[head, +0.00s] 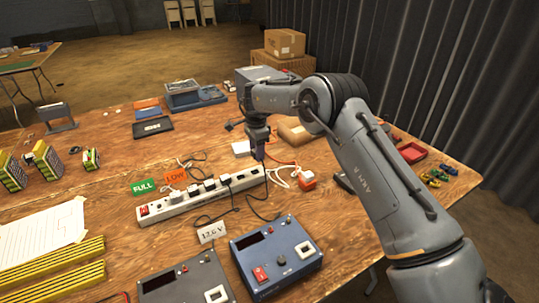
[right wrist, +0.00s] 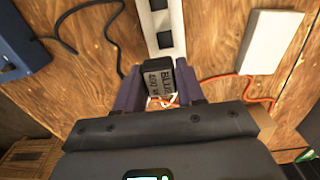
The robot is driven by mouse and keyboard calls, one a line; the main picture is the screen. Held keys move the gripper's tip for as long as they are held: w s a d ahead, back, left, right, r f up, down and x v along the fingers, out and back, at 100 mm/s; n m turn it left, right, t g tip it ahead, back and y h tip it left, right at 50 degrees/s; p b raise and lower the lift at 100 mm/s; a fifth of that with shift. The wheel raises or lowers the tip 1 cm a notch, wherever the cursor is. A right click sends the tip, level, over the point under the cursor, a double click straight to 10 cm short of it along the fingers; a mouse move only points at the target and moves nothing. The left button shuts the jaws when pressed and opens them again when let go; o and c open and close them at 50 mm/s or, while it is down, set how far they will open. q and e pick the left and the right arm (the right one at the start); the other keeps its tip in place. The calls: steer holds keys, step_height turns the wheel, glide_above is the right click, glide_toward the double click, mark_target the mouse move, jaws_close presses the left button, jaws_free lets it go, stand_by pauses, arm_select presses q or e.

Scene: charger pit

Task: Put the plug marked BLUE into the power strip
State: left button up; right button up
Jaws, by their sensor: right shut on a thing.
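My right gripper (head: 258,156) is shut on a black plug (right wrist: 158,78) labelled BLUE, which sits between its two fingers in the right wrist view. A black cord (right wrist: 65,28) loops out to the left there. The white power strip (head: 174,209) lies on the wooden table, with several dark plugs in it and a red switch at its left end. The gripper is over the strip's right end. In the right wrist view the strip (right wrist: 180,25) shows empty sockets just beyond the plug. I cannot tell whether the plug touches the strip. My left gripper is not in view.
Two blue-grey charger boxes (head: 277,257) stand in front of the strip. FULL (head: 144,187) and LOW (head: 175,176) cards stand behind it. A white block (right wrist: 258,40) and an orange cord (right wrist: 240,76) lie right of the strip. A red-and-white plug (head: 306,180) is close by.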

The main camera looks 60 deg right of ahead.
steer(key=shift+w+d+f, duration=0.1)
steer(key=shift+w+f, duration=0.2)
steer(key=shift+w, duration=0.35)
step_height(320, 180, down, 2)
steer(key=shift+f+b, duration=0.2)
steer(key=shift+b, duration=0.9)
step_height(320, 180, down, 2)
steer(key=shift+f+b, duration=0.1)
steer(key=shift+b, duration=0.85)
steer(key=shift+f, duration=0.6)
steer(key=shift+p, duration=0.3)
steer(key=shift+f, duration=0.4)
